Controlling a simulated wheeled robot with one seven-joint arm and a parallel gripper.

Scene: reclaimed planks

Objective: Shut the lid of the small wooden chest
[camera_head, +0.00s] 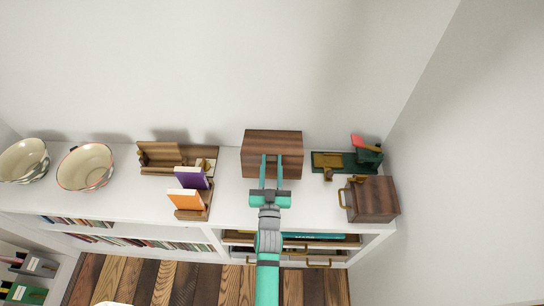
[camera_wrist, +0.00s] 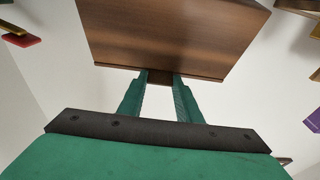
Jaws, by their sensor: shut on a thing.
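The small wooden chest (camera_head: 272,139) stands on the white shelf top against the wall, in the middle of the head view. In the wrist view its brown wooden face (camera_wrist: 165,35) fills the top centre, with a thin seam along the near edge. My gripper (camera_head: 272,157) reaches it from the front. In the wrist view the fingers (camera_wrist: 160,82) are shut on a small dark tab (camera_wrist: 160,77) at that edge. The inside of the chest is not visible, and I cannot tell how far the lid stands open.
A brown box with a brass handle (camera_head: 374,201) and a green stand with brass parts (camera_head: 345,168) are on the right. A wooden holder (camera_head: 160,158), purple (camera_head: 190,179) and orange (camera_head: 186,199) books and two bowls (camera_head: 86,168) are left. Open shelves lie below.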

